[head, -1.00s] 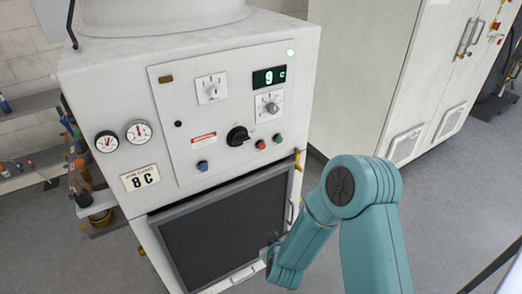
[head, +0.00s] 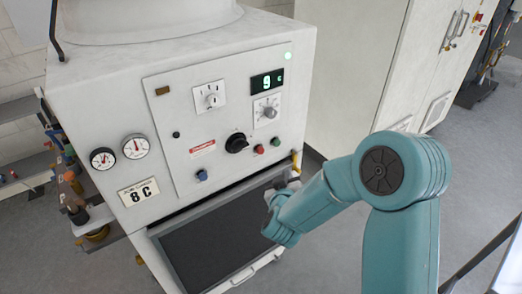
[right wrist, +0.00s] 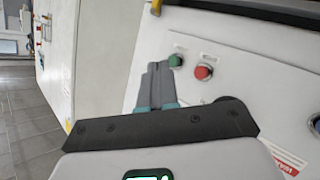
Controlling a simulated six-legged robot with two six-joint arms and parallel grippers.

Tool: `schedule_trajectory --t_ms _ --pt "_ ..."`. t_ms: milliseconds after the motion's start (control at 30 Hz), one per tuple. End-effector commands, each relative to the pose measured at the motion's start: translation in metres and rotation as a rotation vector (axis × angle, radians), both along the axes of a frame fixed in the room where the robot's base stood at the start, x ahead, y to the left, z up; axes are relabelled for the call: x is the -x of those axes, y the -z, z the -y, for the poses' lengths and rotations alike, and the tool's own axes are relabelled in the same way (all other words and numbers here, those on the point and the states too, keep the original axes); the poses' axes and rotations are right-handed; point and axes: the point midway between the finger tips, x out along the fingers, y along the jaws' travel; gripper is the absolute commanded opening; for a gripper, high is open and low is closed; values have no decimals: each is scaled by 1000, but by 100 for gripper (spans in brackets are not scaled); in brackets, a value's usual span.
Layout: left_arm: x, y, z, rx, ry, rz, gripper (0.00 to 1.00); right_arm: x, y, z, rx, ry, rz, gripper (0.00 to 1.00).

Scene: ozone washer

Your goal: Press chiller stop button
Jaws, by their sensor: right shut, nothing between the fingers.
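The white chiller (head: 100,90) has a control panel with a red button (head: 259,149) and a green button (head: 275,140) at its lower right. In the right wrist view, the red button (right wrist: 204,72) and green button (right wrist: 176,61) lie just ahead. My right gripper (right wrist: 158,70) is shut and empty, with its fingertips pointing at the panel just left of and below the green button. Contact with the panel cannot be told. In the head view the gripper is small and partly hidden by my arm, below the buttons. My left gripper is not in view.
A black rotary knob (head: 237,143) sits left of the red button, and a blue knob (head: 202,175) is lower left. The green display (head: 267,82) reads 9 C. A dark grille (head: 215,240) lies below the panel. A tall white cabinet (head: 350,70) stands at right.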

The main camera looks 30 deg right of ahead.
Motion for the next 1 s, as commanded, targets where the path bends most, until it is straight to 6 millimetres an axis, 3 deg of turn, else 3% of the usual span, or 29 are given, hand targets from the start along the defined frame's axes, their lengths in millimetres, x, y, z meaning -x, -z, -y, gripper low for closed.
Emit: schedule_trajectory --t_ms 267,700,1000 --pt "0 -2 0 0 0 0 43 -9 -1 -1 0 1 0 0" --pt "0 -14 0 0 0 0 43 -70 -1 -7 0 1 1 0" --pt "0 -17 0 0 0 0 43 -90 0 -8 0 1 1 0"
